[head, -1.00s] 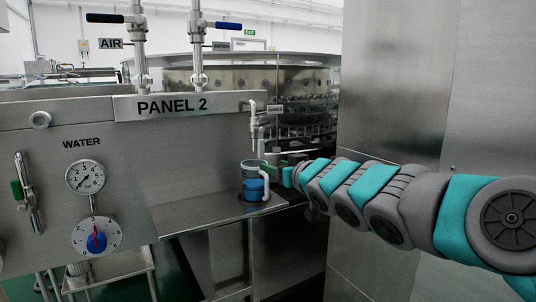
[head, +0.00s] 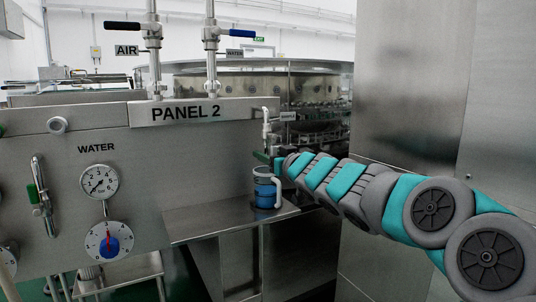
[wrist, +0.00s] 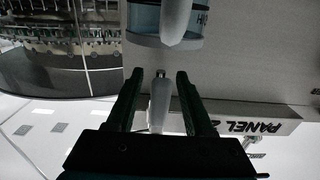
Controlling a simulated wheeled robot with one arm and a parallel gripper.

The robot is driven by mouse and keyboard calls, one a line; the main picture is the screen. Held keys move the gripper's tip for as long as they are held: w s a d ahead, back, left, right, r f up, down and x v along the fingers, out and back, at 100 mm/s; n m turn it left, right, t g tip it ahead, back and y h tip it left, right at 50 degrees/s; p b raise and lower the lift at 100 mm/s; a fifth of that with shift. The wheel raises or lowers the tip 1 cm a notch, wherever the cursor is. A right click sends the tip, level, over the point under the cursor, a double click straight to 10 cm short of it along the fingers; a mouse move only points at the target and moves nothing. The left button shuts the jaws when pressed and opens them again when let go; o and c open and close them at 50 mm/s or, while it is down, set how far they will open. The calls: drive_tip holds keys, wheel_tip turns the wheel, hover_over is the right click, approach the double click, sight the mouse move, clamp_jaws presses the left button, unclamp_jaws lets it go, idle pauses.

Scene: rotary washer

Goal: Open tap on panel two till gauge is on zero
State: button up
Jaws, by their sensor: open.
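Panel two (head: 222,111) carries a small pale tap (head: 266,128) at its right end, beside a small label. A round white gauge (head: 99,182) is on the panel at left; its dark needle appears to point to the lower left, but I cannot read it exactly. A clear and blue jug (head: 266,190) stands below the tap. My gripper (head: 270,160) is between tap and jug in the head view. In the wrist view, upside down, my open gripper (wrist: 157,80) has a pale tap part (wrist: 160,105) between its fingers; contact is unclear.
A blue dial with a red pointer (head: 108,241) sits below the gauge. Air and water pipes with lever valves (head: 212,32) rise behind the panel. A steel ledge (head: 210,222) runs under the jug. A tall steel wall (head: 410,90) stands close behind my arm at right.

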clamp_jaws()
idle(0.5)
idle(1.0)
